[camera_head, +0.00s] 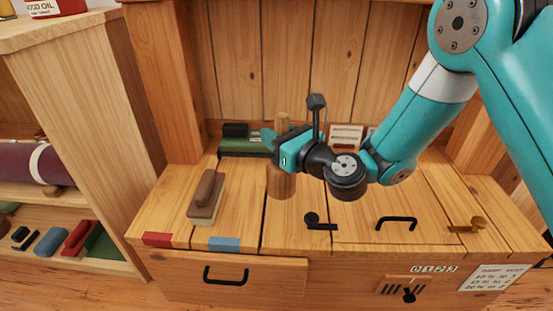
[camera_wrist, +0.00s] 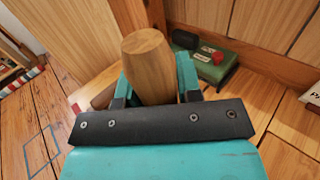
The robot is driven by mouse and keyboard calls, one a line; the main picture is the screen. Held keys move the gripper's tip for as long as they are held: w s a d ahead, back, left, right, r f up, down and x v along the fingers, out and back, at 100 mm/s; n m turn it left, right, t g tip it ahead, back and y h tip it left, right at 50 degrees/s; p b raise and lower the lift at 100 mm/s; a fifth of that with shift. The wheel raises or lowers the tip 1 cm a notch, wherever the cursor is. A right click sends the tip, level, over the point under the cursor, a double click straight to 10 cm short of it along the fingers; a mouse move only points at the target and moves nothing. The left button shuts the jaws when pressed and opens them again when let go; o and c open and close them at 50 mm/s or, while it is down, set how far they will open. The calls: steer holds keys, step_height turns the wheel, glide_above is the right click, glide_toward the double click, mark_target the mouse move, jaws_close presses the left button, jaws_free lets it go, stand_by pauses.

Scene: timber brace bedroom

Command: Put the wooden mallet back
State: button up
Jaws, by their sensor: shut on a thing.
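The wooden mallet (camera_head: 282,185) is held in my gripper (camera_head: 274,148) above the bench top. In the head view its thicker, pale brown lower part hangs below the jaws and a narrower wooden end shows above them. In the wrist view the rounded wooden end of the mallet (camera_wrist: 148,58) stands between the two teal fingers of my gripper (camera_wrist: 153,82). The jaws are shut on it. The rest of the mallet is hidden behind the fingers and wrist. Whether its lower end touches the bench is hard to tell.
A wooden-handled brush or block (camera_head: 206,195) lies left on the bench. A green box (camera_head: 240,148) with dark and red items (camera_wrist: 211,55) stands behind. Red (camera_head: 157,239) and blue (camera_head: 224,244) marks lie along the front edge. Black handles (camera_head: 396,222) sit at right.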

step_height(320, 180, down, 4)
steer(key=b, duration=0.3)
steer(key=shift+f, duration=0.15)
steer(key=shift+r, duration=0.2)
steer(key=shift+f, duration=0.15)
steer(key=o, duration=0.9)
steer(key=shift+o, duration=0.2)
